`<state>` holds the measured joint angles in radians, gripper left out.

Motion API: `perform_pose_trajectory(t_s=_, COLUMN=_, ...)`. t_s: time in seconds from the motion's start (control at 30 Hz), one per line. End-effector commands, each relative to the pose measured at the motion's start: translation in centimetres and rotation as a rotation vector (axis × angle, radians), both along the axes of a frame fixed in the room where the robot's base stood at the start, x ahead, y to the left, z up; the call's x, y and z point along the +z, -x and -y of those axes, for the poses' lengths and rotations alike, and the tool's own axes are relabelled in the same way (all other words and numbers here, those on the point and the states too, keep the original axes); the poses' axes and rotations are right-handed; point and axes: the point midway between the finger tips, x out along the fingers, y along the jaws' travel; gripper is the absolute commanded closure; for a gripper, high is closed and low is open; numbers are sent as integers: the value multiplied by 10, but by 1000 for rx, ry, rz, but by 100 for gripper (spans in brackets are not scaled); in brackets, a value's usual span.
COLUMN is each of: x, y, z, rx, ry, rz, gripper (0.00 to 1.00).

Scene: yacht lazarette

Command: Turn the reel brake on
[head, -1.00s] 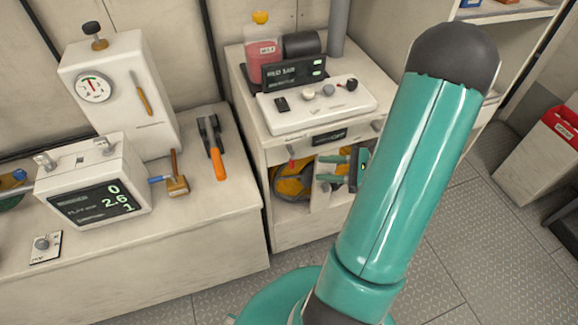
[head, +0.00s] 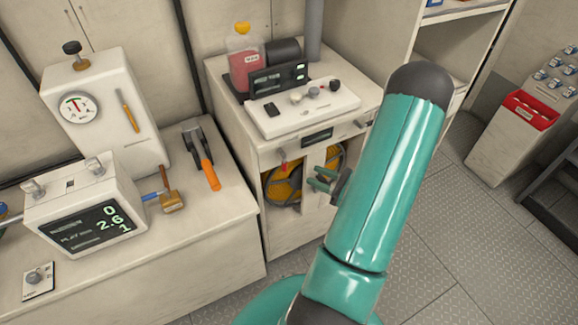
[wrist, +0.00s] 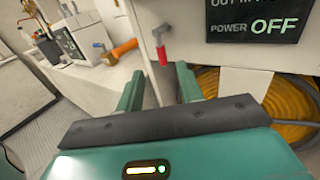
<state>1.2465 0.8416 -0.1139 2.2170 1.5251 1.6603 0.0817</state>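A small red-handled lever (head: 283,163) hangs on the front of the white cabinet, above an opening with a reel of yellow hose (head: 284,188). No readable label shows whether this lever is the reel brake. In the wrist view the red lever (wrist: 163,54) hangs from a pale mount, just beyond and between my fingertips. The yellow hose (wrist: 290,108) lies to the right. A dark display (wrist: 255,20) above it reads POWER OFF. My gripper (head: 312,178) is open and empty, right of and slightly below the lever; its parted fingers also show in the wrist view (wrist: 160,72).
A white control panel (head: 345,103) with knobs sits on the cabinet (head: 280,235).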

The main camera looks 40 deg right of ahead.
Motion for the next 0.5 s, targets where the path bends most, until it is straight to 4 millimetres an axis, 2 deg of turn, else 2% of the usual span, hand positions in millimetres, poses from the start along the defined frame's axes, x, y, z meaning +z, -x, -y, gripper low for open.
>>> perform_pose_trajectory(t_s=0.3, x=0, y=-61, z=-21, rx=5, ry=0, rz=0, gripper=63)
perform_pose_trajectory(t_s=0.5, x=0, y=-86, z=-30, rx=4, ry=0, rz=0, gripper=63)
